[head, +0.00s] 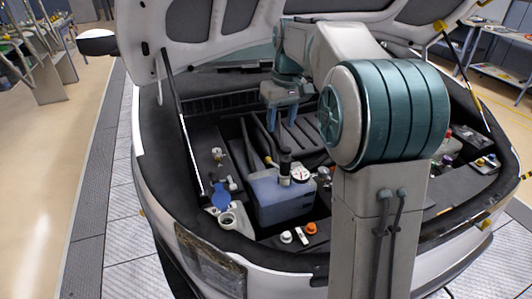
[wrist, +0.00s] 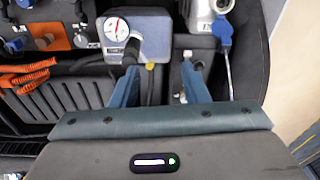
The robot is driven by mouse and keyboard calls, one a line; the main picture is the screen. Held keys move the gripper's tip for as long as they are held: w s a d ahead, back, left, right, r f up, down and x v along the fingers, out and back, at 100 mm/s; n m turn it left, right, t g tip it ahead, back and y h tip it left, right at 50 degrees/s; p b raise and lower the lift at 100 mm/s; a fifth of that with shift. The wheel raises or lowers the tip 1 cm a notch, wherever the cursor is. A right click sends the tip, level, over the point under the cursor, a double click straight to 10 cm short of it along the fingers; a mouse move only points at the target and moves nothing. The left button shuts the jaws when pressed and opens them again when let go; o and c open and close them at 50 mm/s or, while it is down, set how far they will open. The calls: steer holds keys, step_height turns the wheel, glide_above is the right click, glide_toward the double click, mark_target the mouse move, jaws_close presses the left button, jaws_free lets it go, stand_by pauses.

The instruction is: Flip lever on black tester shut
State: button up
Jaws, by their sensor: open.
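The black tester (head: 285,165) stands upright on top of the blue-grey coolant tank (head: 283,202) in the engine bay. A round white gauge (head: 300,174) sits beside it. In the wrist view the gauge (wrist: 117,29) is at the upper left, and a dark upright part of the tester (wrist: 133,48) shows just beyond my left fingertip. I cannot make out the lever's position clearly. My gripper (wrist: 159,68) is open and empty, its two blue fingers apart. In the head view my gripper (head: 280,117) hangs above and behind the tester.
A blue cap (head: 221,195) is tilted open beside a white filler neck (head: 228,218), left of the tank. Orange and white caps (head: 311,228) are in front. A thin prop rod (head: 185,125) stands at the left, under the raised hood (head: 215,30). Dark ribbed covers fill the bay's middle.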

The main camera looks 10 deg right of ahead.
steer(key=w+f+n, duration=0.1)
steer(key=w+f, duration=0.2)
steer(key=w, duration=0.5)
steer(key=n+g, duration=0.1)
steer(key=g, duration=0.1)
glide_toward(269, 158)
steer(key=shift+y, duration=0.3)
steer(key=f, duration=0.6)
steer(key=s+f, duration=0.1)
steer(key=f, duration=0.2)
steer(key=shift+a, duration=0.4)
jaws_close()
steer(key=shift+r, duration=0.1)
